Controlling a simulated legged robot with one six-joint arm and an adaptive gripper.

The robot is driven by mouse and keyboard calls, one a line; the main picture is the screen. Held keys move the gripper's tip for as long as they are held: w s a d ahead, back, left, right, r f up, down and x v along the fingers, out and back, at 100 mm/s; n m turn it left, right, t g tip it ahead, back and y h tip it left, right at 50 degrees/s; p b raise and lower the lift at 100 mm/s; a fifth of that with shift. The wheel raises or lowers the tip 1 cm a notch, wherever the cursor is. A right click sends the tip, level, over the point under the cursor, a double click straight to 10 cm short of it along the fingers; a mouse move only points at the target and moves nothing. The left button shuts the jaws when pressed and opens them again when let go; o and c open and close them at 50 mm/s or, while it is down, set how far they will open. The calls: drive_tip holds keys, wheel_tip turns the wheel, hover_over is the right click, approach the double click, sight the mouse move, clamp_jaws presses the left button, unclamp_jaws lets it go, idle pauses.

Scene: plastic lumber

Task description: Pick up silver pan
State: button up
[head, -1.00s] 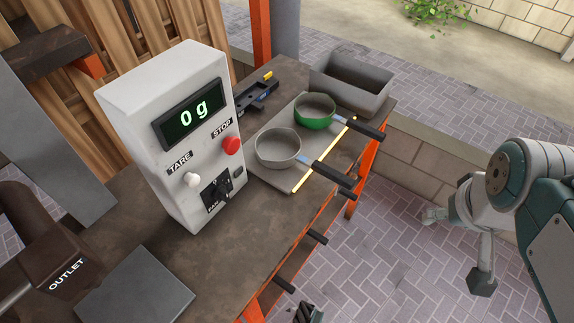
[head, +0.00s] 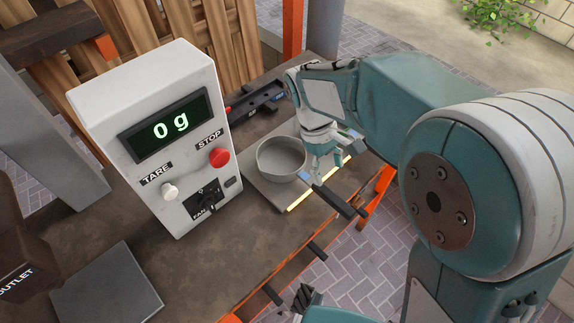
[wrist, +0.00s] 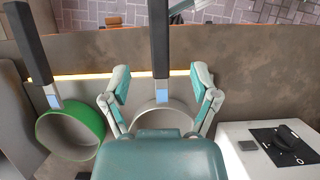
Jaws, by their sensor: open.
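The silver pan (head: 281,158) sits on a grey board on the workbench, with its black handle (head: 340,202) reaching out past the bench's front edge. In the wrist view the silver pan (wrist: 166,117) is partly hidden by my gripper's body, and its handle (wrist: 159,45) runs up between the fingers. My gripper (head: 322,172) is over the handle side of the pan in the head view. In the wrist view my gripper (wrist: 160,82) is open, one finger on each side of the handle's base. I cannot tell how high it is above the handle.
A green pan (wrist: 70,134) lies beside the silver pan; my arm hides it in the head view. A white scale unit (head: 155,140) reading 0 g stands left of the pan. A grey plate (head: 108,290) and an outlet block (head: 22,270) are at the lower left.

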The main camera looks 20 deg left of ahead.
sight(334, 198)
drive_tip(key=x, duration=0.4)
drive_tip(key=shift+d+f, duration=0.25)
drive_tip(key=shift+d, duration=0.2)
drive_tip(key=x, duration=0.2)
drive_tip(key=a+x, duration=0.1)
drive_tip(key=x, duration=0.1)
drive_tip(key=shift+d+f, duration=0.1)
drive_tip(key=shift+f, duration=0.2)
drive_tip(key=shift+d+f, duration=0.25)
drive_tip(key=shift+f, duration=0.15)
clamp_jaws()
